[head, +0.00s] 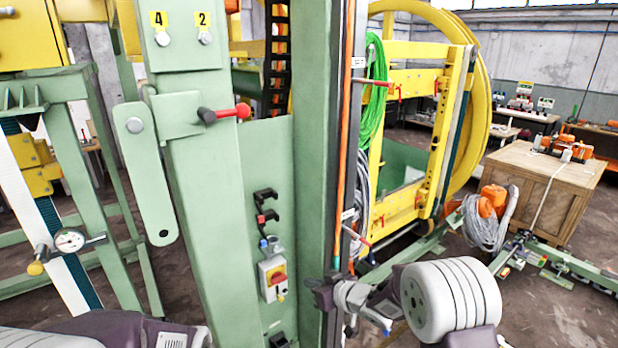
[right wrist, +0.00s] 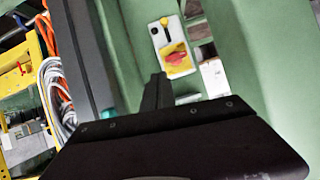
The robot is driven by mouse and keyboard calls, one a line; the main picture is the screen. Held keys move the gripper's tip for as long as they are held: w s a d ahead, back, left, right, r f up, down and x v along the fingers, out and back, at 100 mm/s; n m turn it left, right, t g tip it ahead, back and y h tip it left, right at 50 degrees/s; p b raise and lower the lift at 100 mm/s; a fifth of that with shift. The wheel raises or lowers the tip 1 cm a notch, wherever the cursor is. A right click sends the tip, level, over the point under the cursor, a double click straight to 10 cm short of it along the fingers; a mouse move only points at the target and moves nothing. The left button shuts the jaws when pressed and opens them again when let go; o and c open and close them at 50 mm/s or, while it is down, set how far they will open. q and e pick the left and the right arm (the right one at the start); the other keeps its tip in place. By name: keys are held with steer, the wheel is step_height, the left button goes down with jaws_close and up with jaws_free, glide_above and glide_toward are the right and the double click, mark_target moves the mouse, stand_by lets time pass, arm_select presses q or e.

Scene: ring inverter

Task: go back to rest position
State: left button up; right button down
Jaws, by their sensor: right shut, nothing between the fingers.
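My right gripper (head: 326,292) is in front of the green column (head: 310,130), low in the head view, and is shut with nothing in it. In the right wrist view its dark fingers (right wrist: 157,93) are together and point toward the green machine face. The switch box (head: 273,278) with a red and yellow switch is left of the gripper in the head view, apart from it. It also shows beyond the fingers in the right wrist view (right wrist: 172,50). Part of my left arm shows at the bottom left of the head view; its gripper fingers are out of view.
A lever with a red and black handle (head: 224,113) sticks out of the green post. A yellow frame (head: 420,130) with a large ring (head: 484,90) stands behind. A wooden crate (head: 540,190) is at the right. Orange and grey cables hang near the right gripper.

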steer(key=d+r+m+t+h, duration=0.1)
steer(key=d+r+m+h, duration=0.1)
steer(key=d+r, duration=0.25)
steer(key=s+d+f+m+g+h, duration=0.15)
steer(key=s+d+m+h, duration=0.3)
steer(key=s+d, duration=0.45)
steer(key=s+d+f+g, duration=0.1)
steer(key=s+f+g, duration=0.1)
steer(key=s, duration=0.4)
steer(key=s+d+f+g+h, duration=0.1)
steer(key=s+f+g, duration=0.2)
steer(key=s, duration=0.4)
steer(key=s+d+f+g, duration=0.1)
steer(key=s+f+g, duration=0.2)
steer(key=s, duration=0.3)
steer(key=shift+s+d+f, duration=0.15)
steer(key=shift+s+f, duration=0.1)
steer(key=shift+w, duration=0.1)
